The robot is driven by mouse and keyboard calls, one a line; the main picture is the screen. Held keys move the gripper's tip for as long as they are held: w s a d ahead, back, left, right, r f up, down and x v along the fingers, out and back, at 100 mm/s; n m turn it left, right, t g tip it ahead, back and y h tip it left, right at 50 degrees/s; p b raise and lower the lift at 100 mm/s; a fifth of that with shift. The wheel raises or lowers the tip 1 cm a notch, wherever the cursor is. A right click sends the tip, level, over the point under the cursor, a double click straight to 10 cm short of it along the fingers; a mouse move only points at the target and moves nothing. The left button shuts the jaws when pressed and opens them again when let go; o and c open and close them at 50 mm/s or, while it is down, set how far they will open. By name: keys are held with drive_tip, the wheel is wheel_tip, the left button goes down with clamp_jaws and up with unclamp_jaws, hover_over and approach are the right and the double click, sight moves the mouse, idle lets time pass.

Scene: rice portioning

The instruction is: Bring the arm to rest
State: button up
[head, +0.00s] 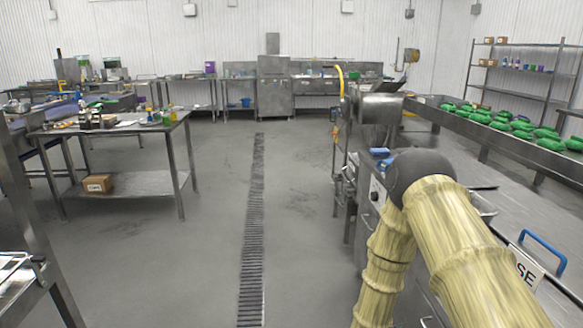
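My arm shows at the lower right of the head view, its links clad in yellowish, bamboo-like sections with a dark round joint at the top bend. It is folded in front of a steel counter (540,225). One link runs down to the bottom edge and the other down to the lower right. My gripper is not in the frame, so its state and anything in it are hidden.
A steel table (110,126) with small items stands at the left, a cardboard box (98,183) on its lower shelf. Green bags (520,126) lie on a long bench at the right. A drain grate (254,220) crosses the open grey floor.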

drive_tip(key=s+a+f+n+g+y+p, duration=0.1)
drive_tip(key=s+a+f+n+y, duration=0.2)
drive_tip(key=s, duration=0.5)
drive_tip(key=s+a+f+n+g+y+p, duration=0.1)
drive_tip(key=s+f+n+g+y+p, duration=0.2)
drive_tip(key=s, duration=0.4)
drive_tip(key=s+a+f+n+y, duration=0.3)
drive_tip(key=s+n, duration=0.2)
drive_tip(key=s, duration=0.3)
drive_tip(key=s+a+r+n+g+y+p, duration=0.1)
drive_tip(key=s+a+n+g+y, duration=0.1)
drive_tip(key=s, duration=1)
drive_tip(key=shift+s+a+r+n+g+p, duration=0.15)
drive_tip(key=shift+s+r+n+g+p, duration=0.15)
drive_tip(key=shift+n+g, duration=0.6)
